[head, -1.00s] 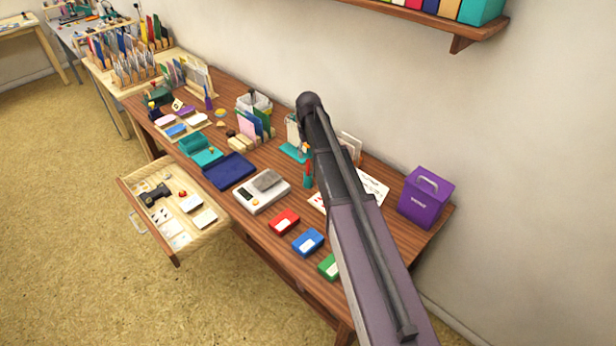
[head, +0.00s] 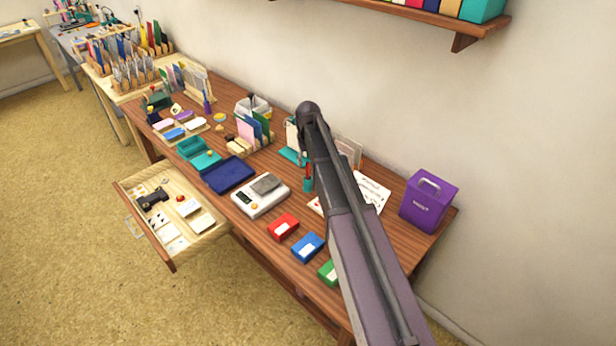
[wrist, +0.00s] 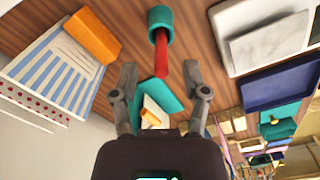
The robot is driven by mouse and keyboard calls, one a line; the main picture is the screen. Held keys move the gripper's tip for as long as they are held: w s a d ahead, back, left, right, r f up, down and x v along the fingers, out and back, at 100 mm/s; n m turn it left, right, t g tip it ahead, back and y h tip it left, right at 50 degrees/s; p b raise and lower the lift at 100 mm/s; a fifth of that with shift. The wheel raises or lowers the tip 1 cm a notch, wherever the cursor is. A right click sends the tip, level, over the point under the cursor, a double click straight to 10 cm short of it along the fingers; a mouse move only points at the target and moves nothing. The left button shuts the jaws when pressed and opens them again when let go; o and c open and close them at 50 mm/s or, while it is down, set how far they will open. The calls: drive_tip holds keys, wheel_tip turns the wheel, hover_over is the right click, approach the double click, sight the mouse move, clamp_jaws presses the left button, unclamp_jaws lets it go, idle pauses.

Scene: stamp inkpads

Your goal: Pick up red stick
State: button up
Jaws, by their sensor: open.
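The red stick (wrist: 161,55) stands in a small teal cup (wrist: 160,20) in the wrist view. In the head view the red stick (head: 308,171) and its cup (head: 308,185) show just left of my arm, partly hidden. My gripper (wrist: 159,68) is open and empty. Its two fingers are spread to the left and right of the stick in the wrist view, with a gap on each side. I cannot tell the exact depth between fingertips and stick. In the head view my arm hides most of the gripper.
A white scale (head: 262,197) with a grey block, a navy pad (head: 228,175) and red (head: 284,227), blue (head: 308,246) and green inkpads lie on the wooden desk. Cards and a teal item stand close to the cup. A purple box (head: 428,200) stands right. A drawer (head: 172,263) is open.

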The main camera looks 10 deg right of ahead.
sight(308, 171)
drive_tip(key=shift+f+b, duration=2.25)
drive_tip(key=shift+f, duration=0.15)
clamp_jaws()
